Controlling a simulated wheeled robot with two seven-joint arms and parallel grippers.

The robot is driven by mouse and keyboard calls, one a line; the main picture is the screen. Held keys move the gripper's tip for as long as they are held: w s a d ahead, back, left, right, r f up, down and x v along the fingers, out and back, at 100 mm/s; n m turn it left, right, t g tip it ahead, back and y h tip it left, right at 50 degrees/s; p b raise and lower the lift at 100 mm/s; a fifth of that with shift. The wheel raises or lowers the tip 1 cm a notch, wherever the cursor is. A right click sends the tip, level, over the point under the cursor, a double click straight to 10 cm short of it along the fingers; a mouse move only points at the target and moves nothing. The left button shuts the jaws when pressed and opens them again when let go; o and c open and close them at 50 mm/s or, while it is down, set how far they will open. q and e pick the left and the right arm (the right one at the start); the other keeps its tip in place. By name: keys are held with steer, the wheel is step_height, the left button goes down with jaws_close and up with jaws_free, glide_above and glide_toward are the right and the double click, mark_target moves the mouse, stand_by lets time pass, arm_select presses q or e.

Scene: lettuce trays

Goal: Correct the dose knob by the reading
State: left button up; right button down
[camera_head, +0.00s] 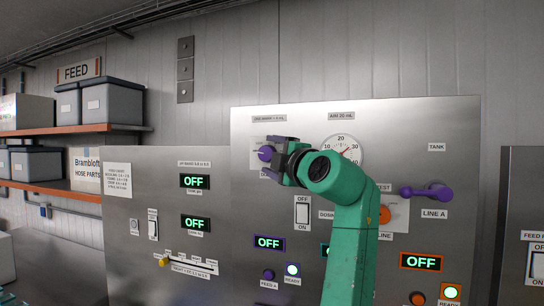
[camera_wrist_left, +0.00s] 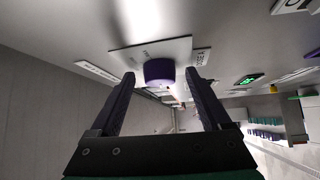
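The purple dose knob (camera_head: 265,153) sits on a pale plate on the steel panel, under a label that seems to speak of mL. My left gripper (camera_head: 274,156) is at the knob, its fingers pointing at the panel. In the left wrist view the knob (camera_wrist_left: 160,72) lies between the two open fingertips (camera_wrist_left: 160,77), with a gap on each side; I see no contact. The round white dial (camera_head: 345,142) under the "AIM 20 mL" label has a red needle pointing up and right. My arm covers the dial's lower part. My right gripper is out of view.
An OFF/ON switch (camera_head: 302,212) stands just below my left gripper. A purple lever (camera_head: 427,192) and an orange knob (camera_head: 385,214) are to the right. A green OFF display (camera_head: 269,243) and a lit READY button (camera_head: 292,269) are lower. Shelves with bins stand left.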

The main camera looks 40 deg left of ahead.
arm_select(q)
steer(key=shift+d, duration=0.1)
steer(key=b+v, duration=0.5)
steer(key=v, duration=0.9)
steer(key=shift+f, duration=0.15)
steer(key=shift+s+d, duration=0.1)
steer(key=shift+s, duration=0.05)
